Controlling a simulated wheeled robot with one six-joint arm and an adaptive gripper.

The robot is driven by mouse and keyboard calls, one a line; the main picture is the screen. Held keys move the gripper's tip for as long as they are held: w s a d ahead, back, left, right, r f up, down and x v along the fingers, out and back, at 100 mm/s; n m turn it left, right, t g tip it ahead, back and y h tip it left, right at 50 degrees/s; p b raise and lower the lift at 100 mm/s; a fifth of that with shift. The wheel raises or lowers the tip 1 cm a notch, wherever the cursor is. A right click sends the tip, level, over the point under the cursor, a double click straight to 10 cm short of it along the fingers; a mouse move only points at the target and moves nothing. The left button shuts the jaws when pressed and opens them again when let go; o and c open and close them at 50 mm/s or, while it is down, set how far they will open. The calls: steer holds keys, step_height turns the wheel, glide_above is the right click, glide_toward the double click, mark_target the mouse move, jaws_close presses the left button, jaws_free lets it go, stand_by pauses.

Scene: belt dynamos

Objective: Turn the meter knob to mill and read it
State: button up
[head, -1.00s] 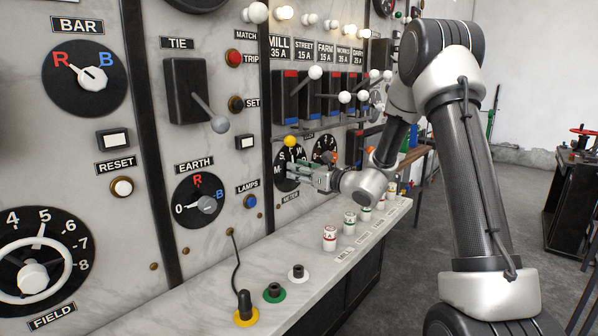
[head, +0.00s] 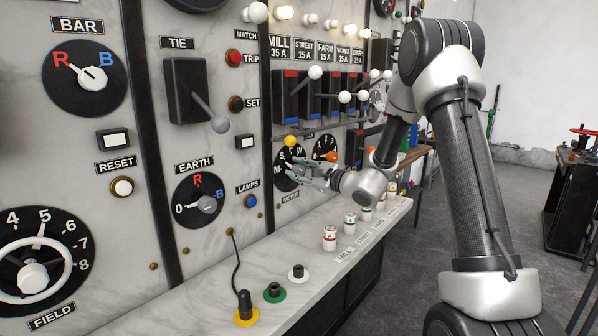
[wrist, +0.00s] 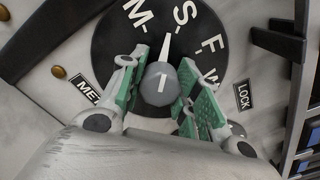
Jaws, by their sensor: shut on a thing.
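The meter knob (wrist: 160,84) is a grey knob with a white pointer, on a black dial (wrist: 110,50) lettered M, S, F and W. In the wrist view the pointer stands between M and S, a little closer to S. My gripper (wrist: 160,88) has its green-padded fingers on both sides of the knob and is shut on it. In the head view, my gripper (head: 300,174) is at the dial (head: 283,158) and hides the knob. A METER label (wrist: 90,93) sits beside the dial. I cannot make out a meter reading.
A marble shelf (head: 300,315) with coloured sockets and small labelled pots runs below the panel. White-knobbed switches (head: 315,73) stand above the dial. An orange-knobbed lever (head: 332,157) is close to the right of my gripper.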

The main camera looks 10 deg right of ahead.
steer(key=n, duration=0.5)
steer(key=shift+f+n, duration=0.1)
steer(key=shift+n, duration=0.3)
stand_by(0.4)
steer(key=o, duration=1)
steer(key=v, duration=1.2)
